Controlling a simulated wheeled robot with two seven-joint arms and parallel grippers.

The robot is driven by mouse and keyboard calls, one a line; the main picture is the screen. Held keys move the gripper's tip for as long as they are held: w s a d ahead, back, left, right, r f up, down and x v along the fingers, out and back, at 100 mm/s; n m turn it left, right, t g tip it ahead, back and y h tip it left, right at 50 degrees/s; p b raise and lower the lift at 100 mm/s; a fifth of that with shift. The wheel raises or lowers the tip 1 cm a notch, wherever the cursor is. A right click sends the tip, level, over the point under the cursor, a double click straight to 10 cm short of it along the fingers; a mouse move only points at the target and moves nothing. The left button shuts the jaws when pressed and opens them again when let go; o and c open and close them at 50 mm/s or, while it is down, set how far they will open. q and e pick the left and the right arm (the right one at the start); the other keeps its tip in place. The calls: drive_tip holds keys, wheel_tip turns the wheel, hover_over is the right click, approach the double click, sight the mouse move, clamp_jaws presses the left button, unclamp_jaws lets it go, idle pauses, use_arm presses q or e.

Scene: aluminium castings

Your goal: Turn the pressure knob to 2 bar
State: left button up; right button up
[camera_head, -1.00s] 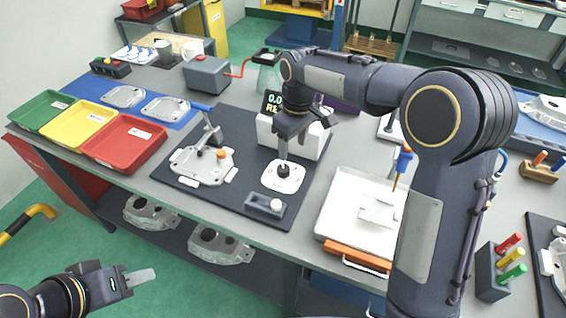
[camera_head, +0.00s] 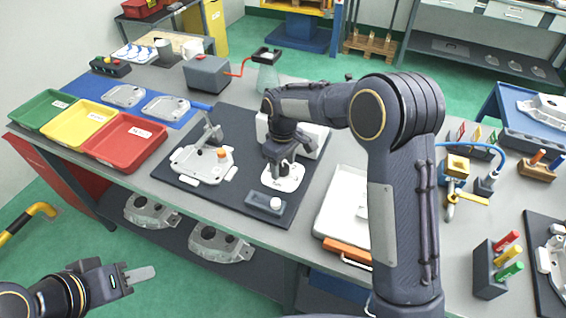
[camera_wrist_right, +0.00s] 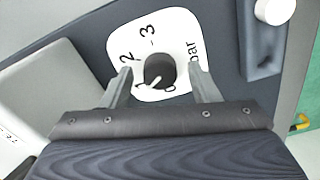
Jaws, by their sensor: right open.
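In the right wrist view the pressure knob (camera_wrist_right: 160,71) is a dark round knob on a white dial plate (camera_wrist_right: 178,32) marked 2, 3 and bar. Its white pointer line faces the lower left, away from the 2. My right gripper (camera_wrist_right: 160,68) is open, with one finger on each side of the knob and gaps showing. In the head view my right gripper (camera_head: 279,168) is over the dial plate (camera_head: 290,183) and mostly hides the knob. The pressure readout is hidden behind my right arm. My left gripper (camera_head: 140,275) hangs at the lower left, off the table; its jaw opening is unclear.
A fixture with a casting (camera_head: 205,165) stands left of the dial on the dark mat. A small grey block with a white button (camera_head: 266,202) is just in front. A white tray (camera_head: 335,205) lies to the right. Red (camera_head: 125,142), yellow and green bins are at the left.

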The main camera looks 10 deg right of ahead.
drive_tip(key=c, duration=1)
drive_tip(key=shift+o, duration=0.2)
drive_tip(key=shift+m, duration=0.3)
drive_tip(key=m, duration=1.1)
drive_tip(key=o, duration=1)
drive_tip(key=shift+c, duration=0.2)
